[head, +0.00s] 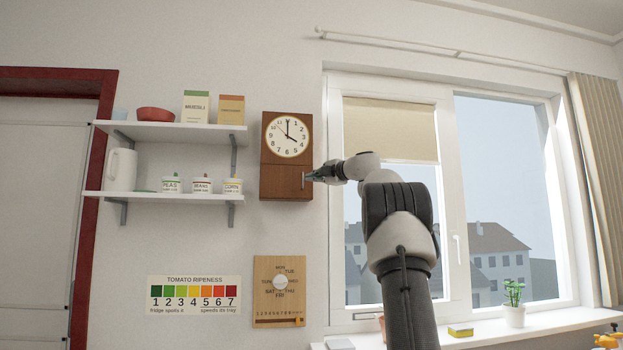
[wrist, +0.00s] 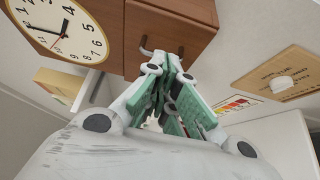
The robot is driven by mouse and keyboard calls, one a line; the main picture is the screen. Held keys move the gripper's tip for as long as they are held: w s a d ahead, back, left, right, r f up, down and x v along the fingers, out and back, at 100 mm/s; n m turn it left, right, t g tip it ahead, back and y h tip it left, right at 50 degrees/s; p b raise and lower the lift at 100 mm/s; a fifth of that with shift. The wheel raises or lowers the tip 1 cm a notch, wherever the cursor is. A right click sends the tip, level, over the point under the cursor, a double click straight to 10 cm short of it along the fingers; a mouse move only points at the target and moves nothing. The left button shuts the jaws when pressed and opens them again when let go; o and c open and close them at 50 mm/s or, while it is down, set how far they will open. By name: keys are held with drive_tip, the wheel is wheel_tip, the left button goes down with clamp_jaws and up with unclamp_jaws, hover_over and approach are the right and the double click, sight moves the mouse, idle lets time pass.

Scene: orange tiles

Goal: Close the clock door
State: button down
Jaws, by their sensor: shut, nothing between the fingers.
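The brown wooden clock (head: 287,160) hangs on the wall, with a round white dial (head: 289,136) in its upper half. Its door (head: 283,182) is the lower brown panel, with a small upright metal handle near the right edge. The door looks flush with the case in the head view; no clear gap shows. In the wrist view the door (wrist: 166,24) and its grey handle (wrist: 146,47) are just beyond my fingertips. My gripper (head: 311,176) is shut and empty at the door's right edge, beside the handle. Whether it touches is unclear.
Shelves (head: 165,132) with cups, boxes and jars are left of the clock. A window (head: 450,190) is at the right, behind my arm. A wooden calendar board (head: 266,309) and a tomato ripeness chart (head: 194,282) hang below. The wall directly under the clock is clear.

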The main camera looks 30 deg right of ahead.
drive_tip(key=s+d+m+t+h, duration=0.1)
drive_tip(key=s+d+m+h, duration=0.2)
drive_tip(key=d, duration=0.7)
drive_tip(key=s+d+m+h, duration=0.2)
drive_tip(key=d+m+h, duration=0.15)
drive_tip(key=d, duration=0.55)
drive_tip(key=s+d+f+m+g+h, duration=0.6)
drive_tip(key=s+d+f+m+h, duration=0.15)
drive_tip(key=f+m, duration=0.3)
drive_tip(key=s+a+f+m+g+y, duration=0.25)
drive_tip(key=s+a+f, duration=0.35)
drive_tip(key=f, duration=0.3)
drive_tip(key=s+a+f+m+g+y, duration=0.1)
drive_tip(key=s+a+f+m+g, duration=0.25)
drive_tip(key=s+a+f, duration=0.5)
drive_tip(key=s+a+f+n+g+y, duration=0.1)
drive_tip(key=s+a+f, duration=0.5)
drive_tip(key=a, duration=0.6)
drive_tip(key=s+a+f+n+y, duration=0.1)
drive_tip(key=s+a+f+y, duration=0.3)
drive_tip(key=a, duration=0.8)
drive_tip(key=s+a+f+n+g+y, duration=0.1)
drive_tip(key=s+a+f+y, duration=0.2)
drive_tip(key=s+a+f, duration=0.6)
drive_tip(key=shift+s+a+n+g, duration=0.3)
drive_tip(key=shift+s+a, duration=0.5)
drive_tip(key=shift+a, duration=0.7)
